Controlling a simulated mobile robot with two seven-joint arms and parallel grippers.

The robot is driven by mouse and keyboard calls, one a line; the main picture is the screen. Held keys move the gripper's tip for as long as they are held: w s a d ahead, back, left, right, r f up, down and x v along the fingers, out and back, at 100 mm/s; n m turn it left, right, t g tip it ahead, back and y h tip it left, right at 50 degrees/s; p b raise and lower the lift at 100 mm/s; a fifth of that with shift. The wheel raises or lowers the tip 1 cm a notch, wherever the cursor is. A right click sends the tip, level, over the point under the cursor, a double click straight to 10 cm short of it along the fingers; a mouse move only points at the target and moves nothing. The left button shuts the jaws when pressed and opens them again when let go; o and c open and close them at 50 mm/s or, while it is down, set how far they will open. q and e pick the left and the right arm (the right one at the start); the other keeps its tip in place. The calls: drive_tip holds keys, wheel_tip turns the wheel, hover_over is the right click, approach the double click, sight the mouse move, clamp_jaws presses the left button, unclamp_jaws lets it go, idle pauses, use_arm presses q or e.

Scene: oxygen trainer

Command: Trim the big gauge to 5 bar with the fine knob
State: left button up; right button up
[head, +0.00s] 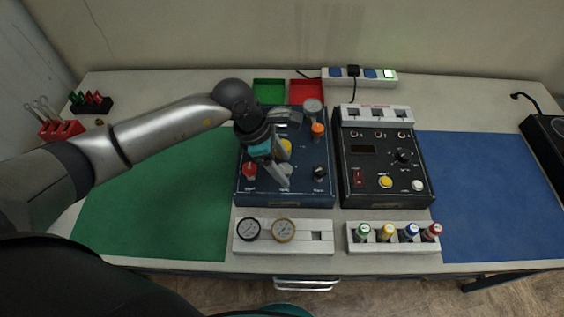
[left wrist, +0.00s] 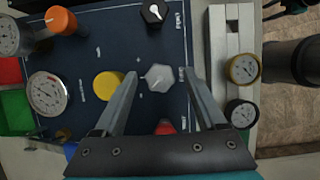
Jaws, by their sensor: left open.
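On the blue panel (head: 245,190), a big white gauge (left wrist: 48,93) shows in the left wrist view; its reading is too small to make out. In the head view my left arm covers that spot. My left gripper (left wrist: 160,82) is open, its fingers pointing at the panel on either side of a grey faceted knob (left wrist: 160,78). I cannot tell whether they touch it. A yellow knob (left wrist: 108,85) lies beyond one finger, and a black knob (head: 319,172) stands to the right. Labels are too blurred to tell which is the fine knob. My right gripper is not visible.
An orange knob (head: 318,128), a smaller gauge (head: 312,105) and a red knob (head: 250,170) crowd the same panel. A black instrument box (head: 345,195) stands to its right. A rack with two loose gauges (head: 283,230) lies in front. The green mat (head: 170,210) is clear.

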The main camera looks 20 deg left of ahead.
use_arm(q)
clamp_jaws()
idle(0.4)
drive_tip(key=shift+n+t, duration=0.5)
drive_tip(key=shift+n, duration=0.7)
unclamp_jaws()
drive_tip(key=v, duration=1.5)
drive_tip(key=shift+r, duration=0.25)
